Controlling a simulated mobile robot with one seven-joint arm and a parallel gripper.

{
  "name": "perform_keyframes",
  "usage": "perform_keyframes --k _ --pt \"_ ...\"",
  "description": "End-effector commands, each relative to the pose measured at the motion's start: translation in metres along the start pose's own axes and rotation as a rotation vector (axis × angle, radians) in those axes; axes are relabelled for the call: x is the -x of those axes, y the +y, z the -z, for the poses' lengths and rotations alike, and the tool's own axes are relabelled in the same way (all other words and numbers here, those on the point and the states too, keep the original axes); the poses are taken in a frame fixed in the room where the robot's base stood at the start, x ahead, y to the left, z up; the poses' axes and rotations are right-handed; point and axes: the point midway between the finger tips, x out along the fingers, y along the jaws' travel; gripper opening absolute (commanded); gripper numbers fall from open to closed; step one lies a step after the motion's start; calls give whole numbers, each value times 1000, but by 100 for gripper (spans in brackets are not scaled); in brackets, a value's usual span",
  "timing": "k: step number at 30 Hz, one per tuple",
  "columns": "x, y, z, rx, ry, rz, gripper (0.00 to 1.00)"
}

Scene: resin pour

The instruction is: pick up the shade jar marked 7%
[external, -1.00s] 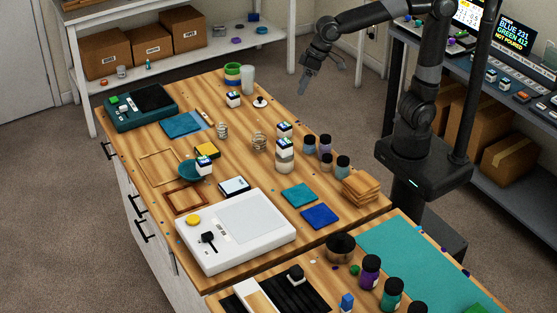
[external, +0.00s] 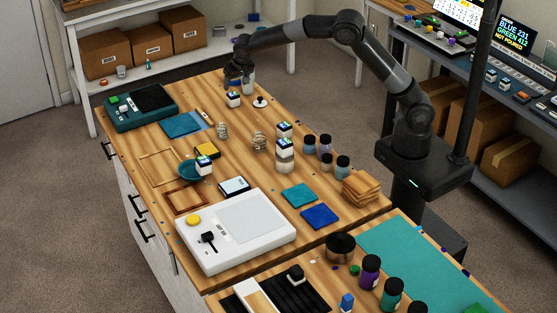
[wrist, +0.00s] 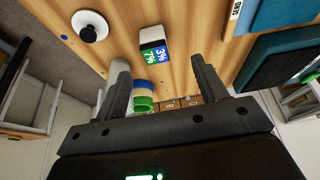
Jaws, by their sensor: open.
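A small white jar (external: 233,99) with a dark lid stands near the far end of the wooden bench. In the wrist view this jar (wrist: 153,36) carries a label with 3% on blue and 7% on green. My gripper (external: 238,82) is above and just behind it in the external view. In the wrist view my gripper (wrist: 158,64) is open and empty, the jar lying beyond the fingertips, between their lines. Similar lidded jars stand mid-bench (external: 284,130) and at the teal bowl (external: 204,163); their markings are too small to read.
A white disc with a black knob (external: 261,102) is right of the jar. Stacked green, white and blue rings (wrist: 143,103) show between my fingers.

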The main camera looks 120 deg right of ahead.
Motion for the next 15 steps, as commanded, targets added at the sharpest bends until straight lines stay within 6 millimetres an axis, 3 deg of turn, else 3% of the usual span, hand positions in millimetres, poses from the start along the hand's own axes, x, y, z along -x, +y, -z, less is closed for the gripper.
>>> perform_keyframes --k 8,15 --pt "-27 3 8 -22 8 -16 65" --pt "-63 4 8 -22 7 -16 65"
